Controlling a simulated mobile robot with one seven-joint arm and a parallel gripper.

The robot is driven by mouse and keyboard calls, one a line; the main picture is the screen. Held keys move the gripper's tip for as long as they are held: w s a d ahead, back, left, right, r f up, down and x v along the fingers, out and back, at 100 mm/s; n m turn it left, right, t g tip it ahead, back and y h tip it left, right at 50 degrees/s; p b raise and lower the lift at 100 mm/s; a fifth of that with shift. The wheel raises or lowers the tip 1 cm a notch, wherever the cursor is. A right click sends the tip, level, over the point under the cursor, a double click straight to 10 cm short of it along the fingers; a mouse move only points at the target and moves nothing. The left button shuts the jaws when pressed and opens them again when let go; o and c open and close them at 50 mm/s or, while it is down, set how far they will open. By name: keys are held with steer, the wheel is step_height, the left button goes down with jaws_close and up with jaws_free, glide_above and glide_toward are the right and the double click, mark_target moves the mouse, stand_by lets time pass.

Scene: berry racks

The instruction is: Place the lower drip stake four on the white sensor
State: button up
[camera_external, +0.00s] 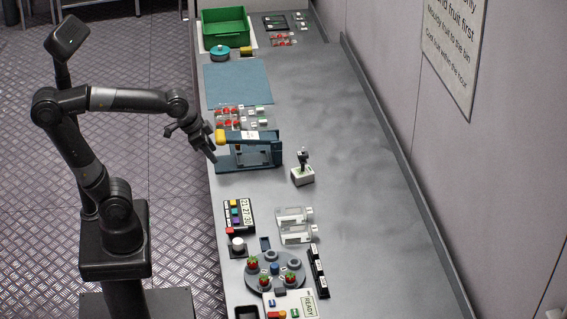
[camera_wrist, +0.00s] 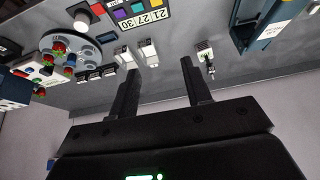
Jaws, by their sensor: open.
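A small white block (camera_external: 302,176) with a dark upright piece on it stands on the bench, right of the blue-grey stand. It also shows in the wrist view (camera_wrist: 204,47), just beyond my right finger; it may be the white sensor. I cannot pick out a drip stake numbered four for sure. My gripper (camera_external: 211,150) is open and empty, above the bench's left edge by the blue-grey stand. In the wrist view my two fingers (camera_wrist: 158,66) are wide apart with only bench between them.
The blue-grey stand (camera_external: 240,163) has a yellow part at its upper left. Two clear-and-white units (camera_external: 296,234) and a round grey turntable (camera_external: 262,284) with red fruit stand nearer. A number panel (camera_external: 246,213), green crate (camera_external: 225,42) and blue mat (camera_external: 238,92) are around. The right bench strip is clear.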

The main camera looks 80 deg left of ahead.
steer(key=s+d+f, duration=0.1)
steer(key=s+f, duration=0.2)
steer(key=s, duration=0.6)
steer(key=shift+d, duration=0.4)
stand_by(0.5)
